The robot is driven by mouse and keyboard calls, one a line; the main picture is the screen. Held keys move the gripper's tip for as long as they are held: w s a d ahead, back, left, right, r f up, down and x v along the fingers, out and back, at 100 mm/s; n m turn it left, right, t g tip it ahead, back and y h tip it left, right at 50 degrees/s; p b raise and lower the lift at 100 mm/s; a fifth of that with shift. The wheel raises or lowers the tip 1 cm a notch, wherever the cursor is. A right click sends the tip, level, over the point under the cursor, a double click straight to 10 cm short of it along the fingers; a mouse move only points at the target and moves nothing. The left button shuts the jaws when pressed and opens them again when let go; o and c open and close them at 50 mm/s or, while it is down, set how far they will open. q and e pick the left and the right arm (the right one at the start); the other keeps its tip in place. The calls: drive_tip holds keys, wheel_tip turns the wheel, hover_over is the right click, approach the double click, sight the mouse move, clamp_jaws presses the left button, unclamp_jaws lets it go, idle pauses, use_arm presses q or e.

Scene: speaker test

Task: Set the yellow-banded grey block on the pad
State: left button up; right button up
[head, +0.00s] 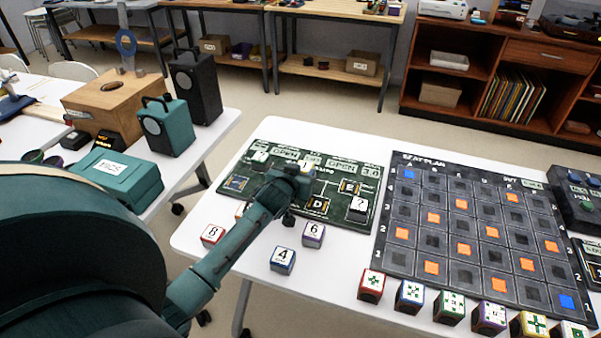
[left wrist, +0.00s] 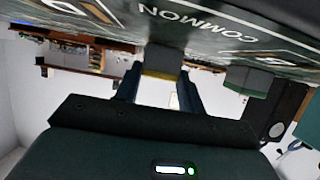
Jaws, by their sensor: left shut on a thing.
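My left gripper (head: 292,180) is over the green board (head: 283,211), its arm coming in from the lower left. It is shut on the yellow-banded grey block (head: 306,168). In the left wrist view the block (left wrist: 163,61) shows between the two fingers, grey with a yellow band, close to the board's "COMMON" lettering. I cannot tell whether it touches the board. The board bears square pads, among them one marked D (head: 317,204) and one marked E (head: 349,187). Which pad is meant is not clear. My right gripper is not in view.
A block marked "?" (head: 358,206) stands on the board's right part. Blocks marked 8 (head: 212,235), 4 (head: 283,260) and 6 (head: 313,235) stand in front. A dark seat-plan grid (head: 470,235) lies to the right, with several coloured blocks along its front edge.

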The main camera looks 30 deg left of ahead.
use_arm(q)
drive_tip(key=o, duration=1)
drive_tip(key=shift+f, duration=0.1)
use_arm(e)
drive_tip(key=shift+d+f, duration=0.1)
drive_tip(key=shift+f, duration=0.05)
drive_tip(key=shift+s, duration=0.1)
use_arm(q)
drive_tip(key=shift+r, duration=0.2)
drive_tip(key=p+v, duration=0.1)
drive_tip(key=v, duration=1.1)
drive_tip(key=shift+f, duration=0.1)
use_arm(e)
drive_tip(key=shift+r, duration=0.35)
